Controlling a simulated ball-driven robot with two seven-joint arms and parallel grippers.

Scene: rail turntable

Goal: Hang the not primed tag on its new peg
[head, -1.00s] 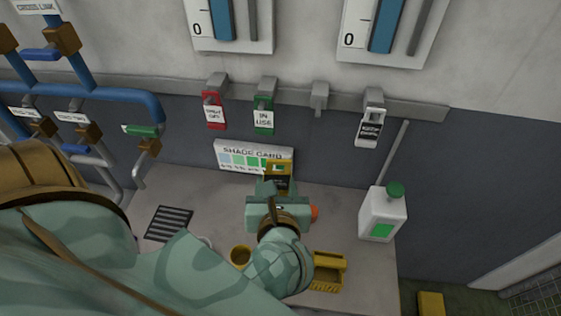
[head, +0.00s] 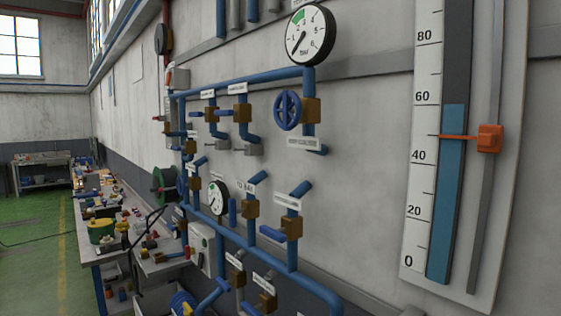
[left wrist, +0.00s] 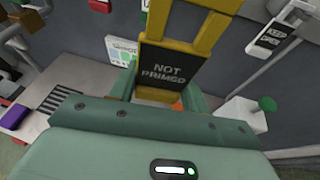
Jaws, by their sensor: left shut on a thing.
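The not primed tag (left wrist: 165,68) is a yellow frame with a black panel reading "NOT PRIMED". In the left wrist view it stands upright between the fingers of my left gripper (left wrist: 158,94), which is shut on its lower part. The tag's yellow loop reaches up to the top edge of the view. No empty peg can be made out there; the tag covers part of the wall behind. The head view shows neither gripper, nor the tag, nor the peg rail.
In the left wrist view a black-and-white tag (left wrist: 270,38) hangs at the right, above a white bottle (left wrist: 240,116) with a green cap. A white card (left wrist: 121,50) stands behind the gripper. The head view shows blue pipework (head: 238,238), a gauge (head: 309,35) and a workbench (head: 95,235).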

